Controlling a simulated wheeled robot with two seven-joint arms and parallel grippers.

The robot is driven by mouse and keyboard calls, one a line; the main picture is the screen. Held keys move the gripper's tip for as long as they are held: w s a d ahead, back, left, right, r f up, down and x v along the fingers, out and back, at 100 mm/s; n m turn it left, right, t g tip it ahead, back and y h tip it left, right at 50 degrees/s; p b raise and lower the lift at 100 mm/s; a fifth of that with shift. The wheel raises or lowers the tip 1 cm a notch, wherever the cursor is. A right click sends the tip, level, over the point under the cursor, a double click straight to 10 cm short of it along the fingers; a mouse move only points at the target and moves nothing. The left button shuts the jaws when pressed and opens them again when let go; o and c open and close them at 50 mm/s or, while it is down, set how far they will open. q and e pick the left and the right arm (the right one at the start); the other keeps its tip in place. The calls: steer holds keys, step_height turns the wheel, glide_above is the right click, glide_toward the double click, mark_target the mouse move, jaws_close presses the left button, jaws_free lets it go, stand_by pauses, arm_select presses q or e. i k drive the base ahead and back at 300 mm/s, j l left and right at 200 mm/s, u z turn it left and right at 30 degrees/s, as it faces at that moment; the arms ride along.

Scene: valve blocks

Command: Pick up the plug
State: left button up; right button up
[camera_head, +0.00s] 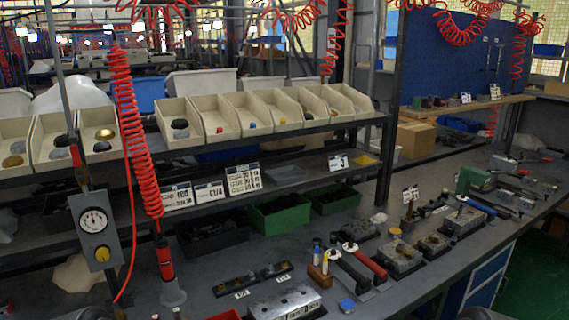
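I cannot tell for sure which thing is the plug. Small coloured pieces lie in the cream shelf bins: a red piece (219,130), a blue piece (253,125) and a yellow piece (283,121). A metal valve block (284,303) with holes on top sits on the bench at the bottom middle. Another metal block (400,257) sits farther right. A small round blue-topped piece (347,305) stands on the bench beside the nearest block. Neither of my grippers shows; only dark rounded parts appear along the bottom edge.
A red coiled hose (135,140) hangs in front of the shelf at left, beside a gauge box (97,230). Green bin (281,216) stands under the shelf. Red-handled tool (365,262) and small bottles (316,252) crowd the bench middle. The bench's front right strip is clear.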

mark_target(283, 264)
steer(key=u, duration=1.2)
steer(key=k+l+u, duration=0.2)
steer(key=l+u, duration=0.25)
steer(key=k+l+u, duration=0.3)
steer(key=u, duration=0.15)
steer(key=k+l+u, duration=0.15)
steer(key=k+l, duration=0.75)
